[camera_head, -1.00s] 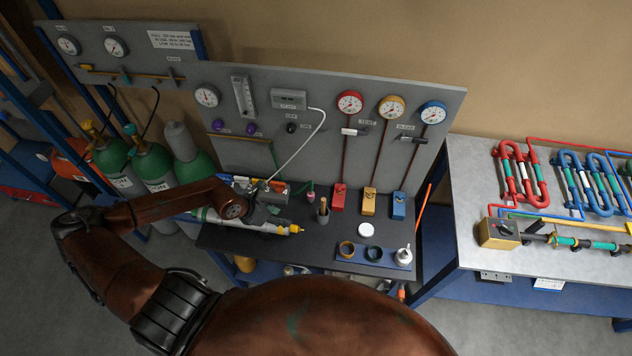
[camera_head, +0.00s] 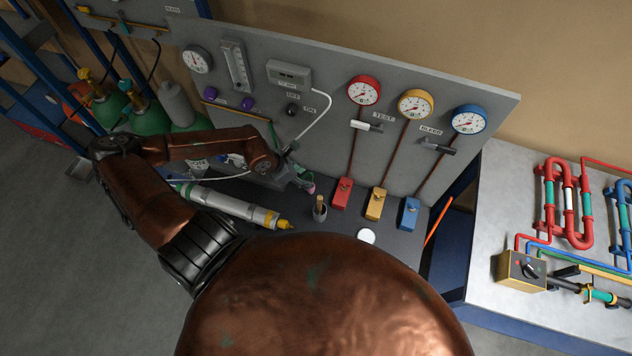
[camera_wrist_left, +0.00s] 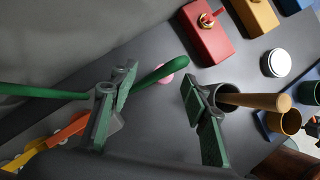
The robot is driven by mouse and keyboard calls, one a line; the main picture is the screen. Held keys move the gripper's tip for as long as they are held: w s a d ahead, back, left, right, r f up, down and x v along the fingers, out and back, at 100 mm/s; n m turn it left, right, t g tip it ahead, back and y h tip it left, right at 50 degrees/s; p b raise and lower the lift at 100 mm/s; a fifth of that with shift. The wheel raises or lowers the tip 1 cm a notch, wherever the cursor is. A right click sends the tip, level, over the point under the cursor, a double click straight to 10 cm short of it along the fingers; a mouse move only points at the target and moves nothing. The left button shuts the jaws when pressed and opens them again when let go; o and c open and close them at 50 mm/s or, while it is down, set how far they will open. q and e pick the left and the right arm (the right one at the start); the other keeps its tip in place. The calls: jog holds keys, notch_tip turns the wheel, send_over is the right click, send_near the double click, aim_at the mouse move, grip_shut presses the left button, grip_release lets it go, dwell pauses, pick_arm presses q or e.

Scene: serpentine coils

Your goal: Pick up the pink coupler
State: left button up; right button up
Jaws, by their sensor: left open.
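The pink coupler (camera_wrist_left: 165,79) shows in the left wrist view as a small pink patch, partly hidden behind a dark green rounded rod (camera_wrist_left: 160,72). In the head view the coupler (camera_head: 309,189) is a small pink spot on the dark bench, right beside my left gripper (camera_head: 299,179). In the wrist view my left gripper (camera_wrist_left: 157,98) is open, its green-padded fingers apart with nothing clearly held. I cannot tell whether a finger touches the rod. My right gripper is not in view.
A grey cup with a wooden handle (camera_head: 320,208) stands close on the right; it overlaps the right finger in the wrist view. Red (camera_head: 342,193), yellow (camera_head: 375,204) and blue (camera_head: 409,213) blocks stand beyond. A grey cylinder (camera_head: 230,205) lies on the bench's left part.

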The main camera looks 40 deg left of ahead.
pick_arm(q)
jog(key=x, duration=0.2)
jog(key=shift+s+d+f+p, duration=0.1)
jog(key=shift+d+f+p, duration=0.15)
jog(key=shift+f+p, duration=0.05)
jog(key=shift+d+f+p, duration=0.2)
jog(key=shift+f, duration=0.4)
jog(key=shift+d+f+p, duration=0.15)
jog(key=shift+f+p, duration=0.05)
jog(key=shift+f, duration=0.45)
jog(key=shift+x, duration=0.9)
jog(key=shift+f, duration=0.1)
jog(key=c, duration=1.1)
jog(key=shift+a, duration=0.1)
grip_shut()
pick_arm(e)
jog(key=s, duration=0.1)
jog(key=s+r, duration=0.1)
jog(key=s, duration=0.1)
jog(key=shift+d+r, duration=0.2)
